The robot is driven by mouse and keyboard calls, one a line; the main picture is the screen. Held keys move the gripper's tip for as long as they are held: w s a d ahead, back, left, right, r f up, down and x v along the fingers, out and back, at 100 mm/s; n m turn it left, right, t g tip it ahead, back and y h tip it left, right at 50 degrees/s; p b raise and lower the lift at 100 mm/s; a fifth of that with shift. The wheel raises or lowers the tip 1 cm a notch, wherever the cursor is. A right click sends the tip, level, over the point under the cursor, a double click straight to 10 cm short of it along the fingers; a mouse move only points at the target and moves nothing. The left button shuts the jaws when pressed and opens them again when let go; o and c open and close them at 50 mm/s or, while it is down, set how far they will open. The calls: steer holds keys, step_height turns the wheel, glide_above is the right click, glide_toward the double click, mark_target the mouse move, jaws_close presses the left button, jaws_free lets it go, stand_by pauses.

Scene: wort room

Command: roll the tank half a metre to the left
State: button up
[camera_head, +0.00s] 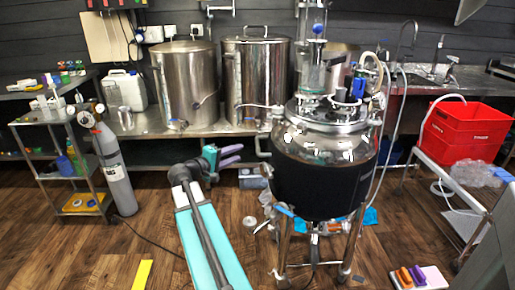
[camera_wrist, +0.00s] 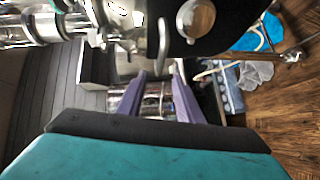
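The tank (camera_head: 318,185) is a steel vessel with a black jacket, glass column and fittings on top. It stands upright on a wheeled leg frame right of centre. A bent metal handle (camera_head: 262,146) sticks out from its left side. My gripper (camera_head: 240,153) has purple fingers, is open, and sits just left of this handle, apparently apart from it.
A grey gas cylinder (camera_head: 117,170) and a shelf cart (camera_head: 60,180) stand at left. A steel bench with large kettles (camera_head: 190,80) runs behind. A yellow strip (camera_head: 142,274) lies on the floor at front left. A trolley with red crates (camera_head: 465,130) stands at right.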

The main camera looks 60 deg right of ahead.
mark_target(258, 143)
steer(key=shift+d, duration=0.1)
steer(key=x, duration=1.3)
steer(key=shift+d+f, duration=0.15)
steer(key=shift+d, duration=0.15)
steer(key=shift+a, duration=0.1)
jaws_close()
